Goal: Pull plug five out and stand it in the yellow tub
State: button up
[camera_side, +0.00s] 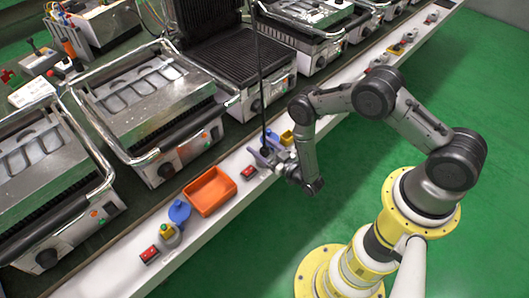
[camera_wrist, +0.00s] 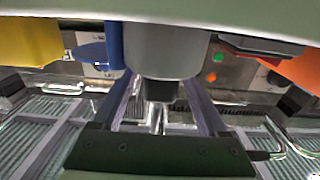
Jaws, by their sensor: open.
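My gripper (camera_side: 268,155) is at the white ledge, with a black cable rising beside it. In the wrist view the gripper (camera_wrist: 159,90) is open, one finger on each side of a grey plug (camera_wrist: 165,48) with a dark narrower end. Any contact between fingers and plug cannot be made out. No number on the plug is readable. A yellow tub (camera_side: 287,137) stands just beyond the gripper on the ledge; it also shows at the left of the wrist view (camera_wrist: 28,40). The inside of the tub cannot be seen.
A blue round piece (camera_side: 266,137) is close beside the gripper. A red switch (camera_side: 248,172) and an orange tray (camera_side: 209,191) lie nearer on the ledge. Contact grills (camera_side: 150,100) line the counter behind.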

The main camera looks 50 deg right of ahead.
jog(key=shift+w, duration=0.75)
grip_shut()
jog(key=shift+r, duration=0.1)
jog(key=shift+r, duration=0.65)
jog(key=s+r, duration=1.1)
jog(key=s, duration=0.3)
jog(key=shift+d+r, duration=0.2)
jog(key=shift+r, duration=0.1)
jog(key=shift+f, duration=0.15)
